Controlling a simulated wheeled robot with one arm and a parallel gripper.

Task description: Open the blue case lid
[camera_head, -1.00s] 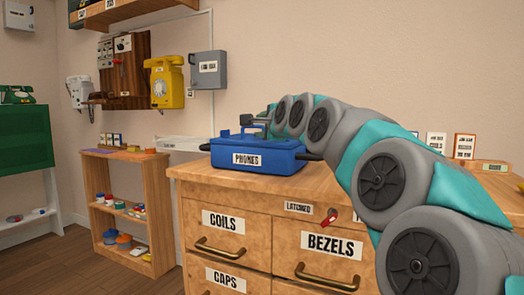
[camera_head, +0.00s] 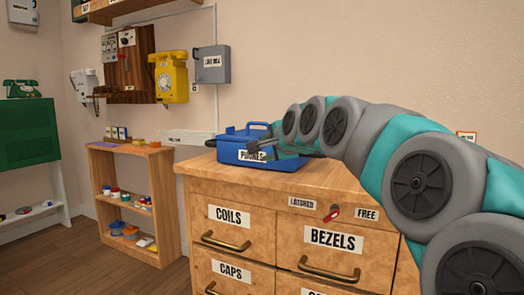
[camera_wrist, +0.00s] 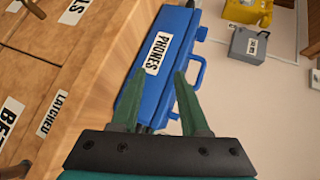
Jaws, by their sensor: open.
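The blue case (camera_head: 236,152) sits on top of the wooden cabinet, and its lid looks shut. A white PHONES label is on its front, partly covered by my gripper in the head view. The case also shows in the wrist view (camera_wrist: 152,84), tilted in the picture, with its label between my fingers and a blue handle on the right. My gripper (camera_wrist: 160,76) is open and empty, with its fingers pointing at the case. In the head view my gripper (camera_head: 262,144) is at the right front of the case. Whether the fingers touch it I cannot tell.
A low shelf (camera_head: 130,195) with small pots stands to the left. A yellow phone (camera_head: 171,78) and grey box (camera_head: 210,64) hang on the wall.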

